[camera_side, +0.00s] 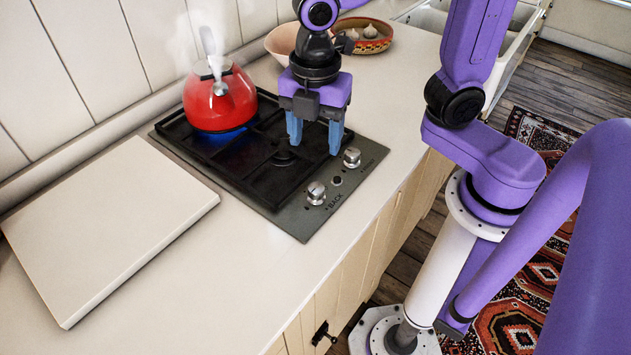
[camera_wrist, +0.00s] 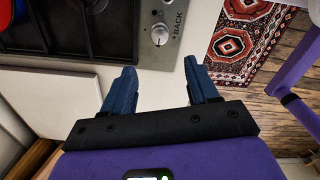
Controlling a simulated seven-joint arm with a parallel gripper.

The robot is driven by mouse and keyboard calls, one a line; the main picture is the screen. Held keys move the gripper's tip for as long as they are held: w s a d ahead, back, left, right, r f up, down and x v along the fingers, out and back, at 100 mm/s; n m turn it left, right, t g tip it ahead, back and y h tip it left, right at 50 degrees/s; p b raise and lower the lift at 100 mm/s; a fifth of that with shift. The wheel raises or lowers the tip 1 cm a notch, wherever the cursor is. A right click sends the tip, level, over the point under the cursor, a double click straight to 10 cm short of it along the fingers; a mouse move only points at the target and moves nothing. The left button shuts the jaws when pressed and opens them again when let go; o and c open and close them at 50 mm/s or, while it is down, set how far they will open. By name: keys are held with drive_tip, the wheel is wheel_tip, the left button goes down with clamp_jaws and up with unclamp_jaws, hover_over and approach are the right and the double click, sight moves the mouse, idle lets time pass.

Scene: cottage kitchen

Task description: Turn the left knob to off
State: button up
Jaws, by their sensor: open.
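In the side view the left knob (camera_side: 316,193), a silver dial beside the printed word BACK, sits on the front strip of the black gas hob (camera_side: 262,190). The right knob (camera_side: 351,157) is farther along the same strip. My gripper (camera_side: 315,142) is open and empty, pointing down above the hob's front part; its height is hard to judge. In the wrist view the left knob (camera_wrist: 160,34) lies ahead of the gap between my blue fingers (camera_wrist: 159,68), apart from them. A blue flame (camera_side: 228,136) burns under the red kettle (camera_side: 220,100).
The kettle steams on the rear burner. A white slab (camera_side: 105,228) lies left of the hob. A pinkish bowl (camera_side: 283,42) and a basket with garlic (camera_side: 368,38) stand behind my gripper. Counter in front of the hob is clear.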

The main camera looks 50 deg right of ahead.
sight(315, 189)
wheel_tip(315, 189, down, 12)
idle(0.5)
drive_tip(key=c, duration=1)
